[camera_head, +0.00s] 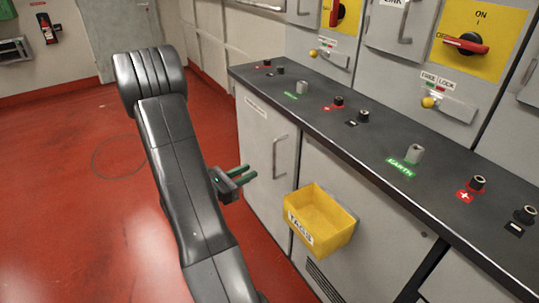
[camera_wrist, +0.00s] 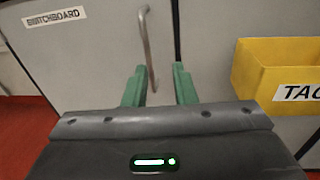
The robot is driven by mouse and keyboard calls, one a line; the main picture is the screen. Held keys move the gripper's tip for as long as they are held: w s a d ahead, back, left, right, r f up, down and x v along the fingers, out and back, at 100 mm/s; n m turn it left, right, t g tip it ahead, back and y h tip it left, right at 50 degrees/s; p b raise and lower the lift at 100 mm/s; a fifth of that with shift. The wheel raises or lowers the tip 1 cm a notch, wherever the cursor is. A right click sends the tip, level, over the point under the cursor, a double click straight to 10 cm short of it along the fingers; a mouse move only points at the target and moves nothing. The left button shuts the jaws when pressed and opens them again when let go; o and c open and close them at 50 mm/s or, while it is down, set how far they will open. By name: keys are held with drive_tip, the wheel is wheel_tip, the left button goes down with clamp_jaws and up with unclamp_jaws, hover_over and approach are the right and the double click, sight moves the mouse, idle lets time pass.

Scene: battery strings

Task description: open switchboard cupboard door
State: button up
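The switchboard cupboard door (camera_head: 258,140) is a grey panel under the dark counter, and it is shut. Its label shows at the upper left in the wrist view, where the door (camera_wrist: 90,60) fills the left half. A vertical metal bar handle (camera_head: 276,158) is on the door's right side; it also shows in the wrist view (camera_wrist: 147,45). My gripper (camera_head: 246,174) has green fingers and is open in front of the door, near the handle. In the wrist view the handle's lower end appears between the fingertips of my gripper (camera_wrist: 158,72). I cannot tell whether they touch.
A yellow tags bin (camera_head: 325,228) hangs on the panel just right of the door. The dark counter (camera_head: 385,140) above carries several terminals. Red-handled switches (camera_head: 466,43) are on the panels behind.

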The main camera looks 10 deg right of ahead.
drive_tip(key=w+d+n+t+b, duration=0.1)
drive_tip(key=w+d, duration=0.7)
drive_tip(key=d, duration=0.2)
drive_tip(key=shift+w+d+f+y, duration=0.2)
drive_tip(key=shift+f+y, duration=0.1)
drive_tip(key=shift+f, duration=0.15)
clamp_jaws()
